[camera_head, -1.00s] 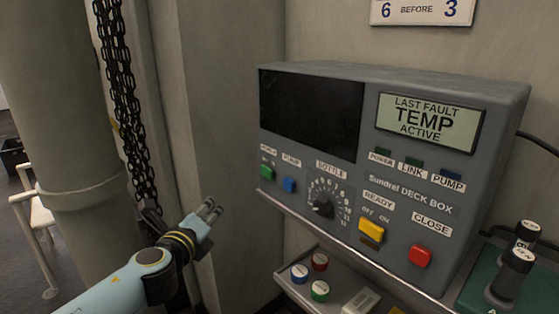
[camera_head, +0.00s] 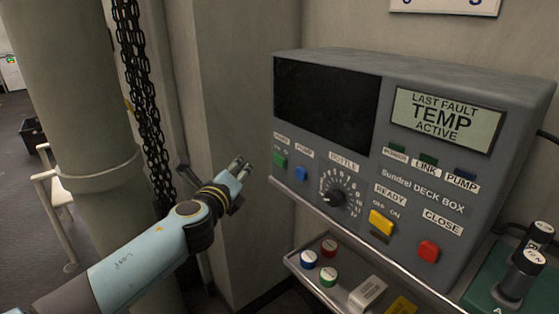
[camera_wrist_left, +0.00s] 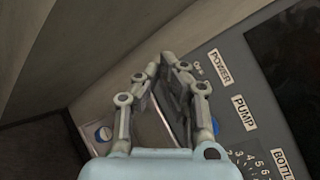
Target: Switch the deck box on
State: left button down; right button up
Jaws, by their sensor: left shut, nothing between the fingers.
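The grey deck box (camera_head: 440,214) stands on a shelf at the right in the head view. Its display (camera_head: 445,119) reads "LAST FAULT TEMP ACTIVE". A green switch (camera_head: 280,160) sits at its left edge under a small label, beside a blue button (camera_head: 301,174). My left gripper (camera_head: 240,166) is shut and empty, a little left of the green switch and apart from it. In the left wrist view, the gripper (camera_wrist_left: 168,58) points toward the box's edge near the POWER label (camera_wrist_left: 220,67); its fingers hide the green switch. My right gripper is not in view.
The box also carries a dial (camera_head: 335,197), a yellow switch (camera_head: 381,222) and a red button (camera_head: 429,251). A lower shelf holds several coloured buttons (camera_head: 329,276). A chain (camera_head: 146,100) hangs by a thick column (camera_head: 85,110) on the left.

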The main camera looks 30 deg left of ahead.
aim_at(273, 155)
pick_arm(q)
jog(key=w+d, duration=0.2)
jog(key=w, duration=0.1)
jog(key=w+d, duration=0.1)
jog(key=w, duration=0.1)
jog(key=shift+b, duration=0.3)
jog(key=shift+w, duration=0.15)
dwell(1.1)
jog(key=shift+w+d, duration=0.15)
jog(key=shift+w, duration=0.05)
jog(key=shift+w+d, duration=0.3)
jog(key=shift+w, duration=0.05)
dwell(1.1)
jog(key=shift+s, duration=0.1)
jog(key=shift+s+a, duration=0.4)
jog(key=shift+s, duration=0.15)
